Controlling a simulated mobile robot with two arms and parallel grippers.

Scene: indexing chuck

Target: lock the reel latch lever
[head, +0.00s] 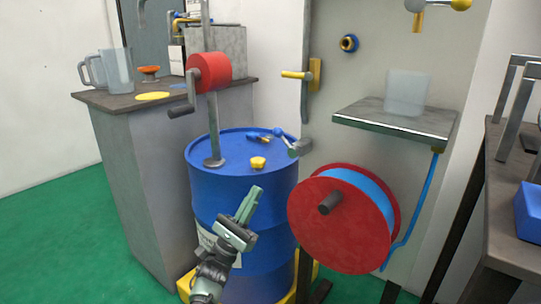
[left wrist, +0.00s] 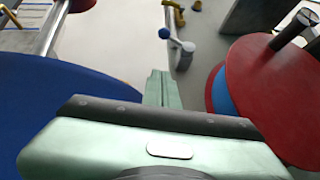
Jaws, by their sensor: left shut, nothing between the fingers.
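The reel (head: 340,222) has red flanges, a blue winding and a dark hub; it stands in front of the grey panel and also shows at the right of the left wrist view (left wrist: 265,85). A grey lever with a blue ball knob (head: 278,132), which looks like the latch lever, is above and left of the reel. Its knob also shows in the left wrist view (left wrist: 164,33). Its lock state cannot be told. My left gripper (head: 251,196) is shut and empty, in front of the blue drum, left of the reel and below the lever, apart from both.
The blue drum (head: 215,185) carries a post with a red crank roller (head: 209,72) and a small yellow knob (head: 258,162). A yellow-handled lever (head: 297,75) is on the panel. A shelf (head: 395,122) juts out above the reel. A bench (head: 495,215) stands right.

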